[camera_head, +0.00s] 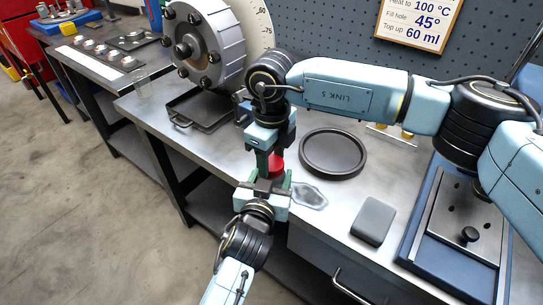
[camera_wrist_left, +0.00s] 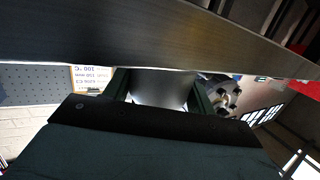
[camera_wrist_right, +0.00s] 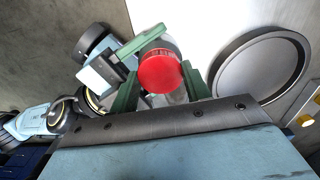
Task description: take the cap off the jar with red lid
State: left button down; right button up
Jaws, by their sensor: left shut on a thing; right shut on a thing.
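The jar's red lid (camera_head: 277,166) shows near the front edge of the workbench; the lid also fills the middle of the right wrist view (camera_wrist_right: 160,70). My right gripper (camera_head: 270,160) points down from above and is shut on the red lid, with a green finger on either side. My left gripper (camera_head: 266,187) comes in from the front and is shut on the jar below the lid. In the left wrist view the grey jar body (camera_wrist_left: 160,88) shows between the green fingers. Most of the jar is hidden by the grippers. The lid sits on or right above the jar; I cannot tell which.
A round black dish (camera_head: 333,153) lies right of the grippers, with a clear puddle-like patch (camera_head: 308,196) in front. A grey block (camera_head: 373,221) and a blue-framed plate (camera_head: 455,235) lie farther right. A black tray (camera_head: 205,110) and a large rotor (camera_head: 212,45) stand behind left.

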jog(key=n, duration=0.7)
jog(key=shift+n, duration=0.4)
jog(key=n, duration=0.3)
jog(key=shift+n, duration=0.4)
jog(key=n, duration=0.3)
jog(key=shift+n, duration=0.3)
jog(key=n, duration=0.3)
jog(key=shift+n, duration=0.4)
jog(key=n, duration=0.3)
jog(key=shift+n, duration=0.4)
jog(key=n, duration=0.3)
jog(key=shift+r+n, duration=0.1)
jog(key=shift+n, duration=0.2)
jog(key=n, duration=0.3)
jog(key=shift+n, duration=0.4)
